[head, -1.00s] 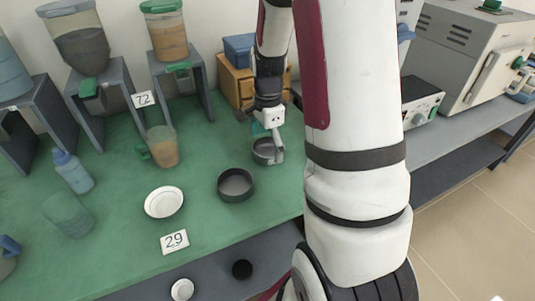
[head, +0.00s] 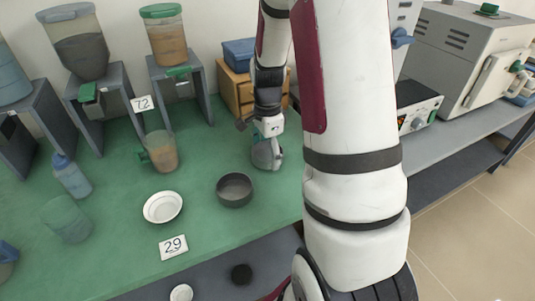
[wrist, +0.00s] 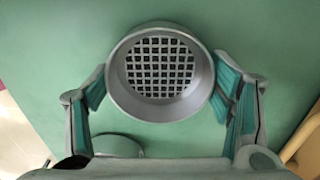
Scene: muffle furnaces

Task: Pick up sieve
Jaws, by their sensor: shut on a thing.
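The sieve is a round grey metal ring with a square mesh bottom. In the wrist view the sieve (wrist: 160,112) sits between the two green-padded fingers of my gripper (wrist: 162,92), with its mesh facing the camera. My gripper is shut on its rim from both sides. In the head view the sieve (head: 264,158) shows small and partly hidden under my gripper (head: 268,146), over the green bench near its right end. I cannot tell how far it is off the bench.
A dark round pan (head: 235,190) and a white dish (head: 162,207) stand left of the sieve. A wooden box (head: 236,92) stands behind. Bare green bench lies between.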

